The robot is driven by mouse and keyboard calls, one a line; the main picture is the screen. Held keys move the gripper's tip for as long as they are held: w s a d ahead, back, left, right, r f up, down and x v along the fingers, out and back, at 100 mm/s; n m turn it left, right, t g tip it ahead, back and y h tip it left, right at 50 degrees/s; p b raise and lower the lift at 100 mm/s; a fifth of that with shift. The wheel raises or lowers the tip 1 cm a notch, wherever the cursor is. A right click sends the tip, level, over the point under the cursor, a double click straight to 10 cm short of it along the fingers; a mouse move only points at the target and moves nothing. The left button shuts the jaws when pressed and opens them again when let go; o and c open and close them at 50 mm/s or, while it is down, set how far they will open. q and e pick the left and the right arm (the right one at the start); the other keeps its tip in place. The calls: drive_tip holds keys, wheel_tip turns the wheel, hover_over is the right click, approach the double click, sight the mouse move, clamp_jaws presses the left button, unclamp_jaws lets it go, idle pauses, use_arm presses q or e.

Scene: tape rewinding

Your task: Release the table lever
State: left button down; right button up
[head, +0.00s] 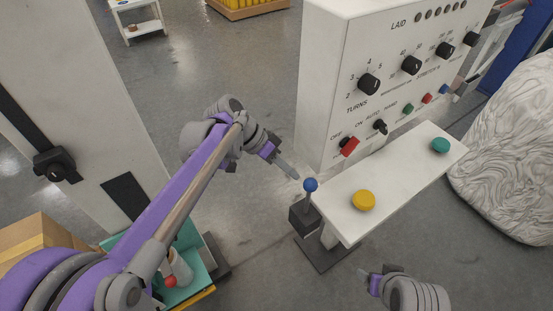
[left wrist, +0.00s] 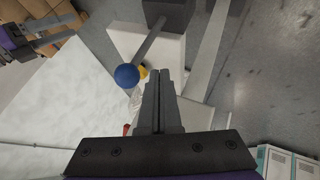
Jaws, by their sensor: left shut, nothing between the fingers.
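The table lever has a blue ball knob (head: 310,185) on a thin dark stem rising from a black box (head: 303,216) at the near left end of the white table (head: 400,178). My left gripper (head: 296,177) is shut and empty, its tips just left of the knob in the head view. In the left wrist view the blue knob (left wrist: 127,76) is left of the closed fingers (left wrist: 160,74), with the stem running up to the box (left wrist: 168,12). I see a small gap between the fingers and the knob. My right gripper (head: 368,279) is low in the head view, away from the lever; its jaws are unclear.
A yellow button (head: 363,200) and a green button (head: 440,145) sit on the table top. The white control panel (head: 395,70) with knobs and switches stands behind it. A wrapped bale (head: 510,150) is at the right. Open floor lies left of the lever.

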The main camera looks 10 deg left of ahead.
use_arm(q)
drive_tip(key=shift+s+d+r, duration=0.2)
drive_tip(key=shift+s+d, duration=0.25)
drive_tip(key=shift+d, duration=0.25)
use_arm(e)
drive_tip(key=shift+r, duration=0.2)
